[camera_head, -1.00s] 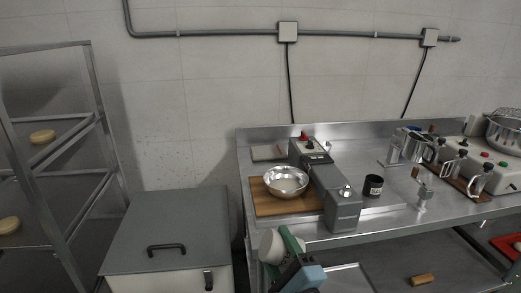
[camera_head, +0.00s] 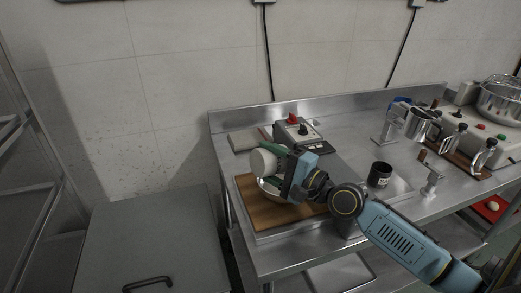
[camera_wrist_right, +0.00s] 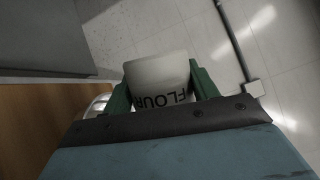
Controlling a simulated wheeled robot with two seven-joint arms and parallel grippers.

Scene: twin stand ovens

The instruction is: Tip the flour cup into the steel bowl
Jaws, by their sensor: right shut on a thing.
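The white flour cup (camera_head: 263,163) is held by my right gripper (camera_head: 273,150), whose green fingers close on its sides. In the right wrist view the cup (camera_wrist_right: 160,78) sits between the two green fingers, with the word FLOUR showing upside down. The steel bowl (camera_head: 268,189) stands on the wooden board, mostly hidden behind my gripper and the cup. The cup is over or just in front of the bowl and looks tilted; its inside is hidden. A sliver of the bowl's rim (camera_wrist_right: 97,106) shows in the right wrist view. My left gripper is out of view.
The wooden board (camera_head: 250,206) lies at the left end of the steel table. A black cup (camera_head: 380,174) stands right of my arm. A scale-like device (camera_head: 297,132) with a red knob is behind the bowl. Metal jugs and a large pot (camera_head: 502,100) stand at the right.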

